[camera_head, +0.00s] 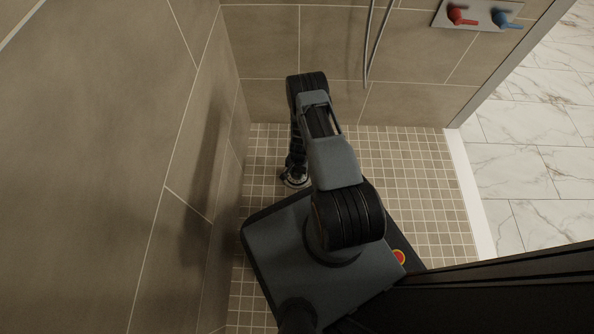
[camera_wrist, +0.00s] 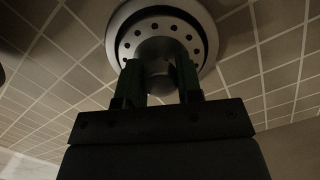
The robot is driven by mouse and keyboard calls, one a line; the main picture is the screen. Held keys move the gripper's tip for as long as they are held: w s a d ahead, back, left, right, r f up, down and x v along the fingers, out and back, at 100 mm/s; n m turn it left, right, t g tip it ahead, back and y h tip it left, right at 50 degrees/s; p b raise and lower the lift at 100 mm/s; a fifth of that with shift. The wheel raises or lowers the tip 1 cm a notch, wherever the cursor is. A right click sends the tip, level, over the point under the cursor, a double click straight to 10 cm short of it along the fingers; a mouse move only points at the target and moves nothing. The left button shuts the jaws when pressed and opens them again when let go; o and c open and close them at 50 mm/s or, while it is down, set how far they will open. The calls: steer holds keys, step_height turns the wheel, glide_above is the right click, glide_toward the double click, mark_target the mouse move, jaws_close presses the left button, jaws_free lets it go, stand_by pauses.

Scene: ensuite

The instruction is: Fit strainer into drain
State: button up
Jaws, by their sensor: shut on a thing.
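The strainer (camera_wrist: 148,27) is a grey metal disc with a ring of small round holes and a central knob. My gripper (camera_wrist: 160,76) is shut on this knob, one dark green finger on each side. Around the disc is the wider pale metal ring of the drain (camera_wrist: 113,36), with a dark gap between them on the far side. Whether the disc sits in the drain or hovers over it cannot be told. In the head view my gripper (camera_head: 294,168) points down at the drain (camera_head: 299,182) in the tiled floor; the strainer is mostly hidden there.
Tan tiled walls (camera_head: 140,150) stand close on the left and at the back. A shower hose (camera_head: 370,45) hangs behind my arm, with red and blue taps (camera_head: 480,16) above right. The small-tiled floor (camera_head: 410,165) is clear to the right, up to a white sill (camera_head: 470,190).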

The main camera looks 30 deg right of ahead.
steer(key=shift+f, duration=0.15)
steer(key=o, duration=1.1)
steer(key=r+p, duration=0.2)
steer(key=r, duration=0.2)
steer(key=w+d+r+p, duration=0.1)
steer(key=r+p, duration=0.1)
steer(key=r, duration=0.3)
steer(key=r+p, duration=0.2)
steer(key=r, duration=0.2)
steer(key=shift+w+d+r, duration=0.15)
steer(key=shift+d+r, duration=0.2)
